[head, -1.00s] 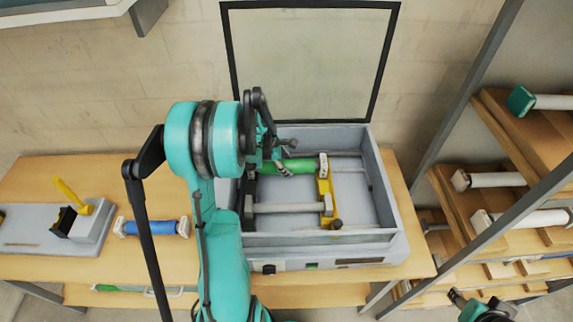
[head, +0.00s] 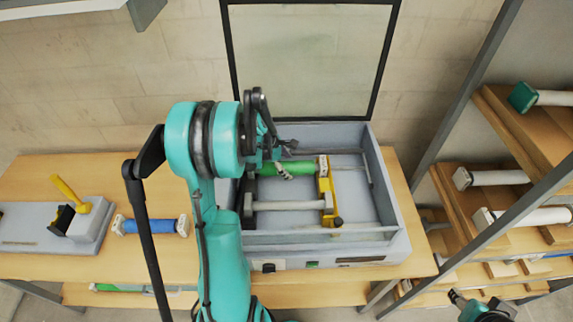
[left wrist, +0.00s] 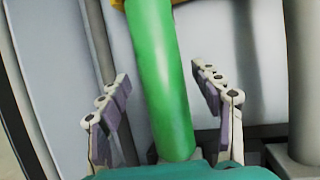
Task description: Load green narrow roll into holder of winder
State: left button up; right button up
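The green narrow roll (head: 300,168) lies inside the open grey winder (head: 400,241), its right end at the yellow holder bracket (head: 325,190). Its left part is hidden behind my left arm, so I cannot tell how that end sits. My left gripper (head: 285,159) is at the roll. In the left wrist view the gripper (left wrist: 165,100) has one finger on each side of the green roll (left wrist: 158,70), with gaps visible between fingers and roll. My right gripper (head: 457,297) shows only partly at the lower right; its fingers are too small to read.
A grey roll (head: 290,206) lies in front of the green one. The raised lid (head: 310,60) stands behind. A blue roll (head: 150,226) and a grey device with a yellow handle (head: 70,192) are on the table's left. Shelves with white rolls (head: 500,178) stand at right.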

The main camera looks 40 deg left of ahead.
pick_arm(q)
jog(key=shift+r, duration=0.25)
jog(key=p+v, duration=0.2)
jog(key=v, duration=1)
jog(key=s+d+r+m+t, duration=0.1)
jog(key=s+d+m, duration=0.2)
jog(key=d+m, duration=0.5)
jog(key=s+d+r+m+y, duration=0.1)
jog(key=s+d+m, duration=0.3)
jog(key=d+m, duration=0.5)
jog(key=s+d+r+m+t+y, duration=0.1)
jog(key=s+d+r+m, duration=0.1)
jog(key=d+m, duration=0.6)
jog(key=shift+s+d+r+m+t, duration=0.3)
jog(key=shift+s+d, duration=0.45)
jog(key=shift+d, duration=0.2)
